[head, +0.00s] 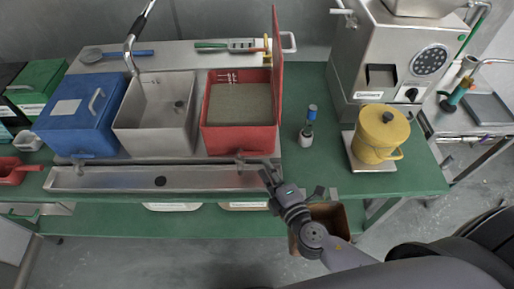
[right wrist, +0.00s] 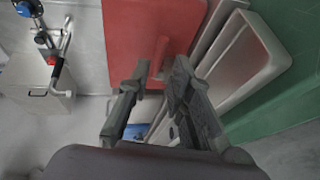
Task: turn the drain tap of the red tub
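The red tub (head: 239,139) stands at the right end of the row of tubs, its red lid upright on its right side and grey-brown material inside. Its drain tap (head: 240,159) is low on the front, above the steel trough. My right gripper (head: 268,176) is just in front and right of the tap. In the right wrist view the tub's red wall (right wrist: 125,35) fills the upper middle. The red tap lever (right wrist: 158,58) shows between the tips of the open right gripper (right wrist: 162,68); contact cannot be told. My left gripper is not in view.
A steel basin (head: 150,135) and a blue lidded tub (head: 80,120) stand left of the red tub. The long steel trough (head: 120,180) runs below the taps. A yellow canister (head: 378,137) and a steel grinder (head: 385,60) stand right. A brown bin (head: 328,217) is below the counter.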

